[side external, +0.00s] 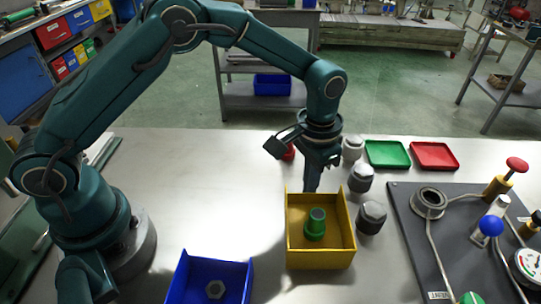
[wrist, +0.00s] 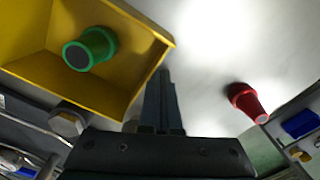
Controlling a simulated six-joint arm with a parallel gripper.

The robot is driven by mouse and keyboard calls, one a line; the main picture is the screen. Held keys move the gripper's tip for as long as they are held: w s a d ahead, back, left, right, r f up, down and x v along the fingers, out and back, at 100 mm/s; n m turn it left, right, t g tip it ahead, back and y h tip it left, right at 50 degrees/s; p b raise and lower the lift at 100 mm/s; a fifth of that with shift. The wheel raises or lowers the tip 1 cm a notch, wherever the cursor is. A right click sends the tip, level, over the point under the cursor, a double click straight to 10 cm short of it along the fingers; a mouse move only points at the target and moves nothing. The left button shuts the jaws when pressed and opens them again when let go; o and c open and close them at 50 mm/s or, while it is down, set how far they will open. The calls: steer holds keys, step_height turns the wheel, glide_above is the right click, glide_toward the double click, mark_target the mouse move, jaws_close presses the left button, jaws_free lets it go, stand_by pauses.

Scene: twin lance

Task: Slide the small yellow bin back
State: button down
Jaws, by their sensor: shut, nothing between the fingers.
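The small yellow bin (side external: 320,260) stands on the light tabletop in the middle of the side view, with a green stepped piece (side external: 315,224) inside it. In the wrist view the bin (wrist: 130,30) fills the upper left, and the green piece (wrist: 90,48) lies within its walls. My gripper (side external: 312,188) points down at the bin's far wall; its fingertips are partly hidden behind that wall. In the wrist view the fingers (wrist: 162,76) are together and empty, just beside the bin's wall. I cannot tell whether they touch it.
A blue bin (side external: 215,262) with a grey nut stands front left. Several grey knobs (side external: 371,216) stand close right of the yellow bin. Green (side external: 387,154) and red (side external: 434,156) trays lie behind. A red piece (wrist: 248,102) stands behind my gripper. A dark fixture board (side external: 415,240) is at right.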

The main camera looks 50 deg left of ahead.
mark_target(318, 217)
steer(key=shift+s+d, duration=0.1)
steer(key=shift+d, duration=0.05)
steer(key=shift+s+d, duration=0.55)
steer(key=shift+d, duration=0.1)
steer(key=shift+s+d, duration=0.1)
stand_by(0.3)
steer(key=shift+s+d, duration=0.6)
steer(key=shift+d, duration=0.05)
steer(key=shift+s+d, duration=0.65)
steer(key=shift+d, duration=0.1)
steer(key=shift+s+d, duration=0.65)
steer(key=shift+d, duration=0.1)
steer(key=shift+s+d, duration=0.1)
